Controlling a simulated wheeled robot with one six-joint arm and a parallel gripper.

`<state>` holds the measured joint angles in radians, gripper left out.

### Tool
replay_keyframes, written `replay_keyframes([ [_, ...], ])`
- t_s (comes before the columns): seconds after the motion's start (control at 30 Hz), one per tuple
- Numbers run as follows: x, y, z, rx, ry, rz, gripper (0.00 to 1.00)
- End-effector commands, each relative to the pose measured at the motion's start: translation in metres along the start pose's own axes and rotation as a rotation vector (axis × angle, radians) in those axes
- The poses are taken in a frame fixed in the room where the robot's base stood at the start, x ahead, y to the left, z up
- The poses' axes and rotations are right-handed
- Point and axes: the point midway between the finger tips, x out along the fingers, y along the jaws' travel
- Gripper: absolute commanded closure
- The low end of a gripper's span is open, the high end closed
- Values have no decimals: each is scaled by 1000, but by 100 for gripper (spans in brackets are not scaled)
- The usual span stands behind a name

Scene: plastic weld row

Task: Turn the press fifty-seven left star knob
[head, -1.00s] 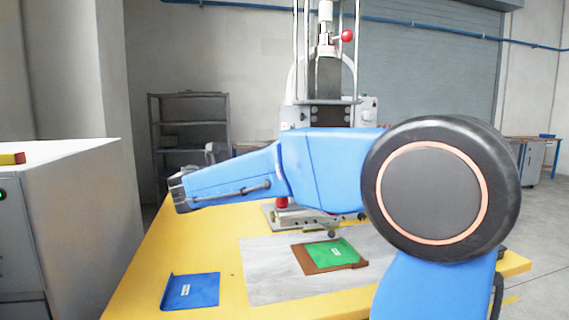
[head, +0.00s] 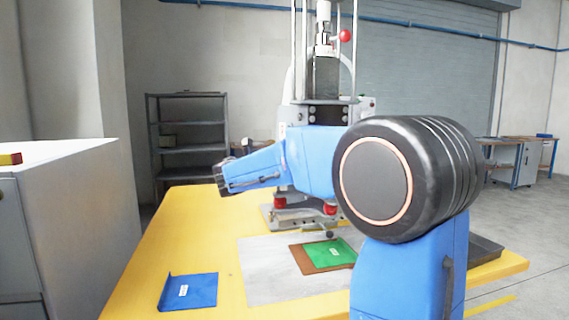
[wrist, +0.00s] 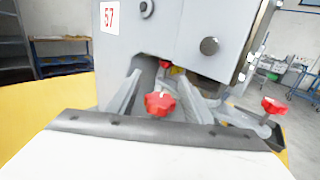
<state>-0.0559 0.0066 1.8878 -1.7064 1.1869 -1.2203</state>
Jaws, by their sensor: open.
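The press marked 57 (wrist: 175,30) fills the upper middle of the wrist view. Its left star knob (wrist: 159,103) is red, low at the front, and faces the wrist camera. It also shows low on the press in the head view (head: 280,203). A second red knob (wrist: 273,105) is to its right, also seen in the head view (head: 330,208). My gripper (head: 222,179) is the small dark end of the arm, left of the press and apart from the knob. It is open, though its jaws are hard to make out, and no fingers show in the wrist view.
The yellow table (head: 165,240) carries a blue sheet (head: 190,291) and a green piece (head: 326,253) on a brown one. A pale plate with a dark edge (wrist: 150,160) crosses the wrist view's bottom. A red ball-ended lever (head: 345,35) is high on the press.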

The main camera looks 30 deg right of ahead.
Motion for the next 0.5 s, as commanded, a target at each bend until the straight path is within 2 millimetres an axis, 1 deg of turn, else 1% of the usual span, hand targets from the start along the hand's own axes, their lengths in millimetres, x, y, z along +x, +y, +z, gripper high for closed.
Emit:
replay_keyframes([
  [0.3, 2, 0, 0, 0, 0, 0, 54],
  [0.33, 2, 0, 0, 0, 0, 0, 58],
  [0.37, 2, 0, 0, 0, 0, 0, 66],
  [0.4, 2, 0, 0, 0, 0, 0, 75],
  [0.47, 2, 0, 0, 0, 0, 0, 89],
  [0.5, 2, 0, 0, 0, 0, 0, 94],
])
